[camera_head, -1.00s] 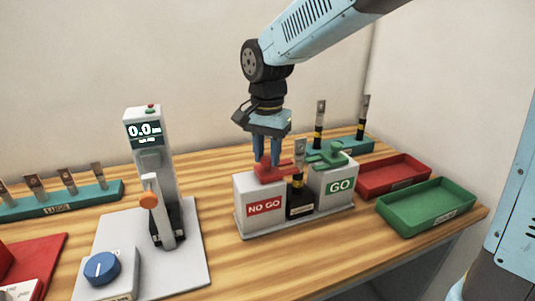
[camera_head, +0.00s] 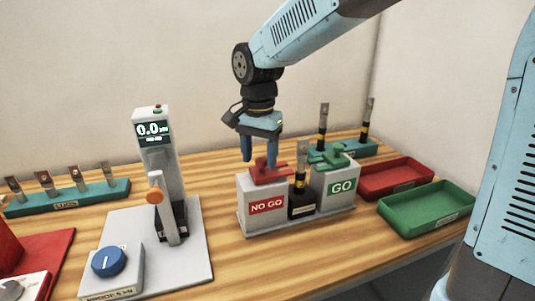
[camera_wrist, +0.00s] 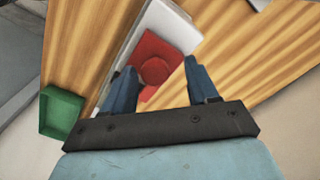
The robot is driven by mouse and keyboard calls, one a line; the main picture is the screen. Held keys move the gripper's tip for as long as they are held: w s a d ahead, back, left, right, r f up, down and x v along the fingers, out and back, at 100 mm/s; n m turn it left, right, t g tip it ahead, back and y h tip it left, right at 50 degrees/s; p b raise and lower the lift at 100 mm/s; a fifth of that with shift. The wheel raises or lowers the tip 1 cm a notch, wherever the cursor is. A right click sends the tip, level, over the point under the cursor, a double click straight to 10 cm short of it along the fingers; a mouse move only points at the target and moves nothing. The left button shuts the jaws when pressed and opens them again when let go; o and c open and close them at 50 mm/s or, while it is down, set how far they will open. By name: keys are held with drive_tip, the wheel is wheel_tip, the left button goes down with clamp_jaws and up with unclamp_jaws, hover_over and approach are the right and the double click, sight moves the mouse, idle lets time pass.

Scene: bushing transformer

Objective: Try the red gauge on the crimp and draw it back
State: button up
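The red gauge (camera_head: 270,176) rests on top of the white NO GO block (camera_head: 262,208), with its round knob upward and its jaws toward the crimp. My gripper (camera_head: 262,158) is above it, fingers spread to either side of the knob. In the wrist view, the gripper (camera_wrist: 161,88) is open and the red gauge (camera_wrist: 160,50) shows between and beyond the fingers, with a gap on each side. The crimp (camera_head: 301,180), a metal lug on a yellow-banded black cable, stands upright in a black holder between the two blocks.
The green gauge (camera_head: 330,156) lies on the GO block (camera_head: 338,185) just right of the crimp. Red (camera_head: 396,178) and green (camera_head: 428,208) trays lie to the right. A teal rack with two cables (camera_head: 355,147) stands behind. The tester (camera_head: 158,165) is at the left.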

sight(260, 159)
wheel_tip(260, 159, up, 14)
drive_tip(key=shift+f, duration=0.15)
idle(0.6)
drive_tip(key=s+d+f+n+t, duration=0.1)
drive_tip(key=s+d+n+t, duration=0.3)
drive_tip(key=d, duration=1.3)
drive_tip(key=s+d+f+t, duration=0.1)
drive_tip(key=s+d+f, duration=0.5)
drive_tip(key=s+d, duration=0.4)
drive_tip(key=shift+d+f+n+t, duration=0.2)
drive_tip(key=shift+d+n+t, duration=0.1)
drive_tip(key=shift+d, duration=0.5)
drive_tip(key=shift+c, duration=0.2)
